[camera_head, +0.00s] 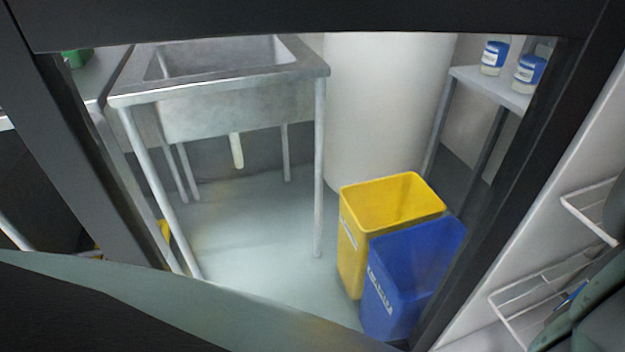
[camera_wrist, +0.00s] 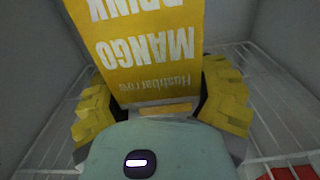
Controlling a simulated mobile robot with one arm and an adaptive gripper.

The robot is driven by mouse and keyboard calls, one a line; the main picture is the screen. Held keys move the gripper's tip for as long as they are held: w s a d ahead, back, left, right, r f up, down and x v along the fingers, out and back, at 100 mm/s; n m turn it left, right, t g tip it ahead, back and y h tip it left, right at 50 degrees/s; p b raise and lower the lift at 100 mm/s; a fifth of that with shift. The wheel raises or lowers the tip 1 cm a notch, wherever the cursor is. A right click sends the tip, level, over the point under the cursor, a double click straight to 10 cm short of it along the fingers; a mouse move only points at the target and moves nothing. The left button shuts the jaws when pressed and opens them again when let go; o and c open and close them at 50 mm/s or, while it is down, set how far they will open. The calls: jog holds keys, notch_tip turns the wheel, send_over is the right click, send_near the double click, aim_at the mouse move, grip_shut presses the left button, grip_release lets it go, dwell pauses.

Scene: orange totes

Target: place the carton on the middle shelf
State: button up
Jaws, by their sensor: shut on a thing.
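A yellow carton (camera_wrist: 145,45) with upside-down white lettering reading "MANGO" fills the upper middle of the wrist view. My gripper (camera_wrist: 162,100) has its yellow pads on either side of the carton's near end and is shut on it. The carton's far end is outside the picture. White wire shelving (camera_wrist: 275,95) lies on both sides of the gripper, inside a pale-walled space. In the head view, wire racks (camera_head: 545,290) show at the right edge, partly behind my arm. The carton is not visible there. I cannot tell which rack is the middle shelf.
A red thing (camera_wrist: 292,171) lies at the lower right of the wrist view. In the head view, a metal sink (camera_head: 235,105), a yellow bin (camera_head: 353,255), a blue bin (camera_head: 405,285) and a side shelf (camera_head: 490,88) with blue-labelled jars stand beyond a dark frame. Floor before the sink is clear.

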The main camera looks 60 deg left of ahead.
jog(key=shift+f+b, duration=0.8)
jog(key=shift+f, duration=0.75)
jog(key=shift+d+f, duration=0.1)
jog(key=o, duration=1.4)
jog(key=shift+f, duration=0.1)
jog(key=shift+r, duration=0.3)
jog(key=p+v, duration=0.1)
jog(key=v, duration=1.1)
jog(key=shift+f, duration=0.15)
